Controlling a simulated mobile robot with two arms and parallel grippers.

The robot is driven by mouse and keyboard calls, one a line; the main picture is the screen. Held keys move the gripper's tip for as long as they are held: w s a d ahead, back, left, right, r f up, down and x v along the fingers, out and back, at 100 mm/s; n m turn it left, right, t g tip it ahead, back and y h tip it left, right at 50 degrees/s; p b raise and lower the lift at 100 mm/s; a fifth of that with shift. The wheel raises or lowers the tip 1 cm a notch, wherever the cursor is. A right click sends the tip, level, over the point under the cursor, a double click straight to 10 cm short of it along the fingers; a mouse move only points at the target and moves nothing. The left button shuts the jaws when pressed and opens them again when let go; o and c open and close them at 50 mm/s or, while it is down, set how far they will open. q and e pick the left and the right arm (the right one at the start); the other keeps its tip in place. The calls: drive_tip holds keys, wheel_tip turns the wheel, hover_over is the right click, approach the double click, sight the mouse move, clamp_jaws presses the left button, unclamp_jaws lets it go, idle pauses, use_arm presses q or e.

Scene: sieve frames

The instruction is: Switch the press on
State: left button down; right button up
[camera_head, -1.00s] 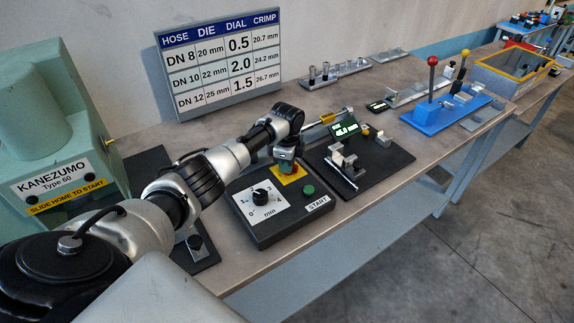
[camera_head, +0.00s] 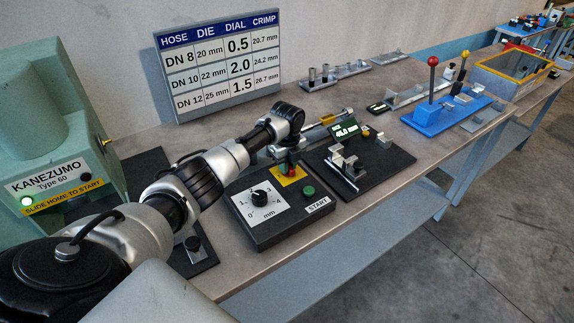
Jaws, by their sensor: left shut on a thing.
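The green press (camera_head: 40,120), labelled KANEZUMO Type 60, stands at the left, with a small lamp (camera_head: 27,201) glowing green-white on its front. The dark control box (camera_head: 262,236) lies on the bench in front of it. It carries a dial (camera_head: 259,198), a green START button (camera_head: 309,191) and a yellow plate (camera_head: 293,178) with a red switch (camera_head: 291,170). My left gripper (camera_head: 289,163) points down over the yellow plate and is shut on the red switch, partly hiding it. My right gripper is out of view.
A chart board (camera_head: 218,62) leans at the wall. Right of the box lie a black fixture plate (camera_head: 385,165) with metal blocks and a gauge display (camera_head: 346,129). Farther right are a blue lever stand (camera_head: 430,118) and a yellow-rimmed crate (camera_head: 513,75). The bench front edge is clear.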

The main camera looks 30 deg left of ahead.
use_arm(q)
drive_tip(key=shift+w+r, duration=0.1)
drive_tip(key=shift+r, duration=0.05)
idle(0.3)
drive_tip(key=c, duration=1.1)
unclamp_jaws()
wheel_tip(320, 180, up, 11)
drive_tip(key=shift+f+b, duration=0.15)
drive_tip(key=shift+b, duration=0.95)
